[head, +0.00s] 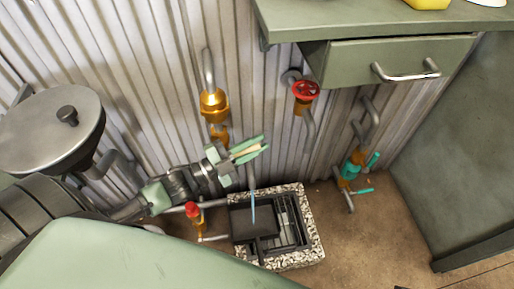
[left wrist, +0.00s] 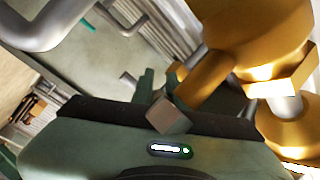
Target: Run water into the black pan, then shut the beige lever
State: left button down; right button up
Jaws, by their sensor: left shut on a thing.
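My left gripper (head: 250,149) reaches in from the left at the corrugated wall. Its pale green fingers are shut on the beige lever (head: 245,152), in front of the brass valve (head: 214,103). Below it, a grey spout (head: 251,177) lets a thin blue stream of water (head: 253,208) fall into the black pan (head: 242,221). The pan sits on the dark grate of a floor drain; its water level cannot be told. In the left wrist view, the brass valve body (left wrist: 245,30) is close at the right, beside the fingers (left wrist: 160,85). My right gripper is not in view.
The drain has a speckled stone rim (head: 314,240). Red-topped valve (head: 194,216) stands left of it; a red handwheel valve (head: 305,92) and a teal-handled valve (head: 352,168) are to the right. A green counter with a drawer (head: 400,62) overhangs at upper right.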

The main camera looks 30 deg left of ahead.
aim_at(237, 155)
pick_arm(q)
jog(key=c, duration=1.4)
grip_release()
jog(key=p+v, duration=0.1)
jog(key=v, duration=0.7)
jog(key=shift+w, duration=0.1)
